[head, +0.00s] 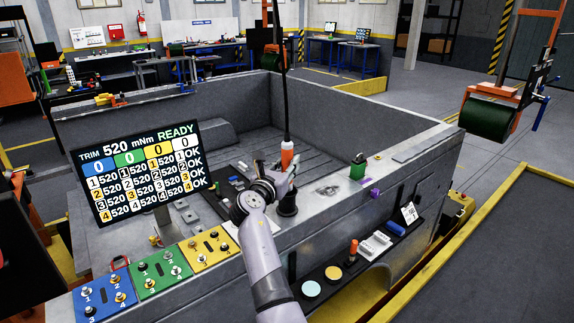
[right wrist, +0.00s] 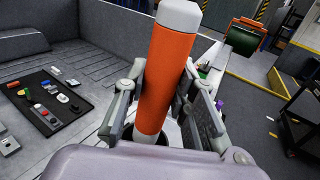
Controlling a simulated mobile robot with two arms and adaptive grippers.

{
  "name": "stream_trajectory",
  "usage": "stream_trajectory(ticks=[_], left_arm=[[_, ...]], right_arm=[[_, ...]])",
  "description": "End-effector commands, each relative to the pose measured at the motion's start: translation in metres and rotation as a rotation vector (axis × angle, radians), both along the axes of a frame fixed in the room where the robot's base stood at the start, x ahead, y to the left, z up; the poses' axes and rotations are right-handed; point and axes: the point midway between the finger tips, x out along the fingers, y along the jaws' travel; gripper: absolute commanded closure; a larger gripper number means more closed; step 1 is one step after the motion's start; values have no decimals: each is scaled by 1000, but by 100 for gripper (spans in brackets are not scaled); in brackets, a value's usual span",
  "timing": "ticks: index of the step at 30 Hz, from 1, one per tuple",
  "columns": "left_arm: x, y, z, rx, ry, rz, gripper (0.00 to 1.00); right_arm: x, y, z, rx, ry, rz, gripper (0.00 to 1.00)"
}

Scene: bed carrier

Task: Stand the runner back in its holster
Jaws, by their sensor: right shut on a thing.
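The runner (head: 287,157), an orange tool with a white collar, stands nearly upright below a black line. My right gripper (head: 284,177) is shut on it. The right wrist view shows the orange runner body (right wrist: 167,75) between the two fingers, with its white end up. The black holster (head: 287,205) sits on the bed's near rim, directly below the gripper. In the right wrist view a dark round rim shows behind the runner's lower end. I cannot tell whether the tip is inside the holster or above it. My left gripper is not in view.
A display panel (head: 137,171) stands at the left, above blue, green and yellow switch plates (head: 152,271). A black mat (right wrist: 47,103) with small parts lies on the bed floor. A black shelf (head: 335,278) with several items hangs on the near wall. High grey walls enclose the bed.

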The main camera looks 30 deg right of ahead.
Motion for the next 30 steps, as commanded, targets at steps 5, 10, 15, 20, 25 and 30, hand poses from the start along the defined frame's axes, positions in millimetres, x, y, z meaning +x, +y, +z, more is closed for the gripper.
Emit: stream_trajectory(ticks=[5,10,15,20,25,30], left_arm=[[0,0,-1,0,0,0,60],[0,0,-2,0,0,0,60],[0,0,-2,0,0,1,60],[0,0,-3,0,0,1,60],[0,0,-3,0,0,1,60],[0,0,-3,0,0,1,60]], right_arm=[[0,0,-1,-3,-2,1,100],[0,0,-5,-4,-1,1,100],[0,0,-8,-3,-2,0,100],[0,0,-10,-3,-3,0,100],[0,0,-11,-2,-1,0,70],[0,0,-12,-1,-1,0,58]])
